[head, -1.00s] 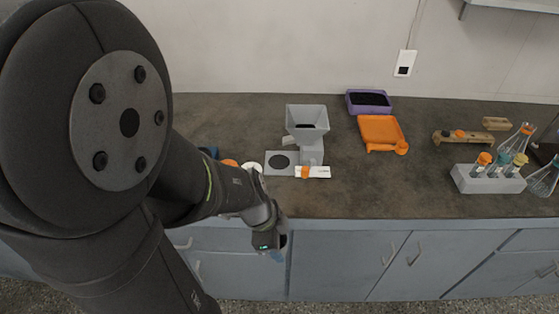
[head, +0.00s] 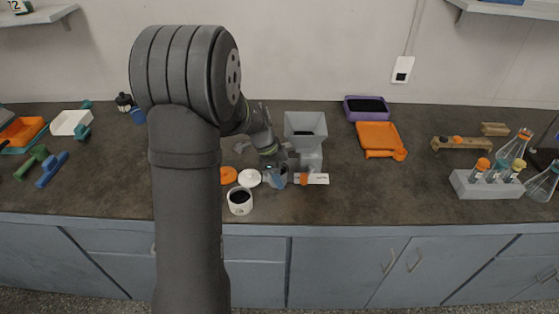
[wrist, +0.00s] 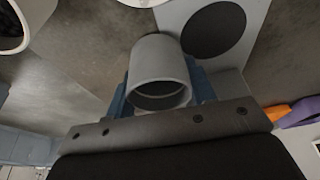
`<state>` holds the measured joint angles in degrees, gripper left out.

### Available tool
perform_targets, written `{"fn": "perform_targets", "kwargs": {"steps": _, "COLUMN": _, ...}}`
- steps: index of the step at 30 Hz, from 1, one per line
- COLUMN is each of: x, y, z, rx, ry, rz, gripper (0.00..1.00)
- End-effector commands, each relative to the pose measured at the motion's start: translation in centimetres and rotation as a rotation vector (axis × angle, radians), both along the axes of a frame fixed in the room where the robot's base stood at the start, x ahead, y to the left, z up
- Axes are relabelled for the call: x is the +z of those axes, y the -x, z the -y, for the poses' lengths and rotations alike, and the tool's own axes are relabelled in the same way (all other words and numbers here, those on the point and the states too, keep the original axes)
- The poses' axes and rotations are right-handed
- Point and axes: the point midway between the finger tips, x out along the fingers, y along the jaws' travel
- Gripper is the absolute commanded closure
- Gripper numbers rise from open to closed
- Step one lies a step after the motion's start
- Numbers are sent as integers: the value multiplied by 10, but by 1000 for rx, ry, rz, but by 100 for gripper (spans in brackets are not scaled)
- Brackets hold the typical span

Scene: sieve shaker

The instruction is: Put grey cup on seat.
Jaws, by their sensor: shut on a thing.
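The grey cup (wrist: 158,62) is between the blue fingers of my gripper (wrist: 160,85) in the wrist view, with its open rim towards the camera. My gripper is shut on it. The seat, a round black disc (wrist: 214,30) on a light grey plate, lies just beyond the cup and to its right in that view. The cup's height above the plate cannot be told. In the head view my gripper (head: 276,177) is in front of the grey hopper machine (head: 306,128) and hides the disc.
A white jar with dark contents (head: 240,200), a white lid (head: 249,178) and an orange lid (head: 228,175) are left of my gripper. A white strip with an orange part (head: 318,178) is at its right. An orange tray (head: 380,136) and purple tray (head: 367,107) stand farther right.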

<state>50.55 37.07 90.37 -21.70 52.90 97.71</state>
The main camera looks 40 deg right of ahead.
Motion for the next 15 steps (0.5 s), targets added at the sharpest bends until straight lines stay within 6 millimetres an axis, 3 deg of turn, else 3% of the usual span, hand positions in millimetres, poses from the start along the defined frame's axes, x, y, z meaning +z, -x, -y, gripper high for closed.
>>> {"fn": "perform_targets", "kwargs": {"steps": 15, "x": -1, "y": -44, "z": 44, "rx": 0, "ry": 1, "rz": 1, "gripper": 73}}
